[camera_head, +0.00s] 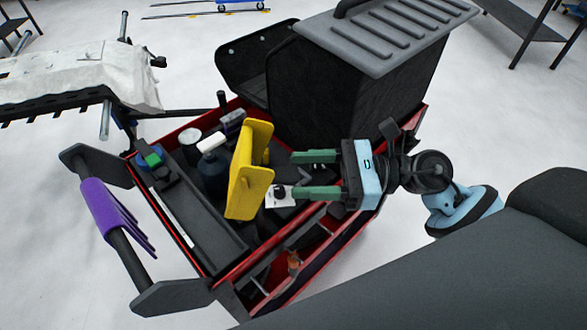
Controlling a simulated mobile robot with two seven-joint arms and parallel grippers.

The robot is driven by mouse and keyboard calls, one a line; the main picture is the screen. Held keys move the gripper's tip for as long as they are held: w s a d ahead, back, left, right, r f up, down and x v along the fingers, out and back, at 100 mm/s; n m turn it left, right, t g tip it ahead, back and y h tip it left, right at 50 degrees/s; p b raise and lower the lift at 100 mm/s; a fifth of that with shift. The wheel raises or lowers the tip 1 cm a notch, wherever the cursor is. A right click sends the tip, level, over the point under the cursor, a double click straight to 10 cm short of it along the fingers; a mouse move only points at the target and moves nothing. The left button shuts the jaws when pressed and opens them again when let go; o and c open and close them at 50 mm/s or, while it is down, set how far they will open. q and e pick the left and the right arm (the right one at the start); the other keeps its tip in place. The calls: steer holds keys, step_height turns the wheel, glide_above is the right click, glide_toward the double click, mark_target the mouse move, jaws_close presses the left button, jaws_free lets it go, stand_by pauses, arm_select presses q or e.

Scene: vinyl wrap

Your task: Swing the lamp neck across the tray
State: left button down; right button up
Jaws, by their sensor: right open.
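The tray is the red-rimmed top (250,262) of a cart, full of tools and bottles. I cannot clearly make out a lamp neck among its contents. A yellow bracket-like piece (250,185) stands upright in the middle of the tray. My right gripper (296,175) reaches in from the right, over the tray, just right of the yellow piece. Its two green fingers are apart, with a visible gap between them. A small white item (279,195) shows near the lower fingertip; I cannot tell whether they touch. My left gripper is not in view.
A large black bin with a ribbed grey lid (395,30) rises behind the tray. A dark bottle with a white cap (212,165) stands left of the yellow piece. A purple cloth (107,210) hangs on the side handle.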

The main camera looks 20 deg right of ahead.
mark_target(261, 173)
steer(key=shift+p+x, duration=0.35)
steer(key=shift+x, duration=1.1)
jaws_close()
